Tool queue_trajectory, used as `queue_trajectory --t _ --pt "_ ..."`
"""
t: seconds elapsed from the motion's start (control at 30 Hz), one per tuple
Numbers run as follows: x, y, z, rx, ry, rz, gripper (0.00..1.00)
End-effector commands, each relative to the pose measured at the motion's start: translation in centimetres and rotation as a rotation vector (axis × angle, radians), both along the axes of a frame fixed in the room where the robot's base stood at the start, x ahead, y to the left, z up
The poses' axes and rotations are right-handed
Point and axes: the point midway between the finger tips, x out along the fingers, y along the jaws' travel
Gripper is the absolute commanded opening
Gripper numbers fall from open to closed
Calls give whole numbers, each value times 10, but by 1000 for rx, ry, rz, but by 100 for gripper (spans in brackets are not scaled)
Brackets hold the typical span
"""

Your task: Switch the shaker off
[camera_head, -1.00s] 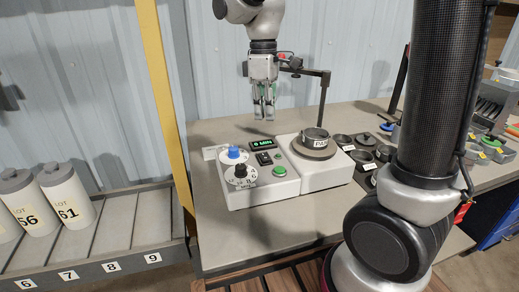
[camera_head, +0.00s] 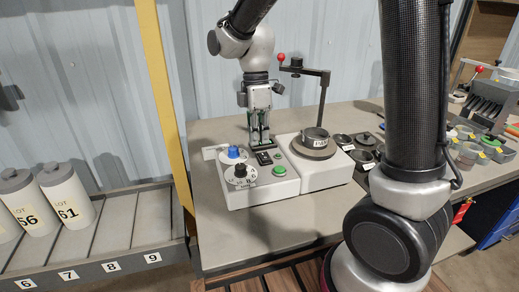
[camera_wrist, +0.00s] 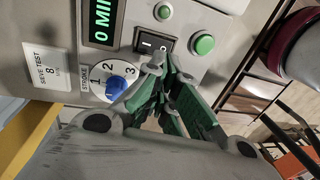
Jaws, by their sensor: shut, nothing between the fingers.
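The shaker's pale control box (camera_head: 237,197) stands on the bench. Its black rocker switch (camera_head: 264,158) also shows in the wrist view (camera_wrist: 149,42), with light marks; I cannot tell which side is pressed. The display (camera_wrist: 104,20) reads "0 MIN" in green. A blue knob (camera_wrist: 118,84) and a green button (camera_wrist: 204,44) sit near the switch. My gripper (camera_head: 259,143) is shut and empty, pointing down just above the switch. Its fingertips (camera_wrist: 160,66) overlap the switch's edge in the wrist view; I cannot tell whether they touch it.
A pan (camera_head: 315,138) sits on the shaker's round platform, right of the control box. An overhead arm with a red knob (camera_head: 282,57) rises behind it. Dark round containers (camera_head: 362,138) stand to the right.

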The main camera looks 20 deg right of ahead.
Motion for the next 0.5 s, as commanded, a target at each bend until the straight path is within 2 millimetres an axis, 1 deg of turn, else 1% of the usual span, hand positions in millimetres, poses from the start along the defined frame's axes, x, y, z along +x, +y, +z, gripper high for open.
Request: queue_trajectory --t 0.03,0.1,0.2,0.33,0.5 --pt "-2 0 -9 -1 3 0 0" --pt "-4 0 -20 -1 3 0 0" --pt "-5 0 -31 -1 1 0 0" --pt "-6 0 -39 0 1 0 0" --pt "-6 0 -41 0 -1 0 0"
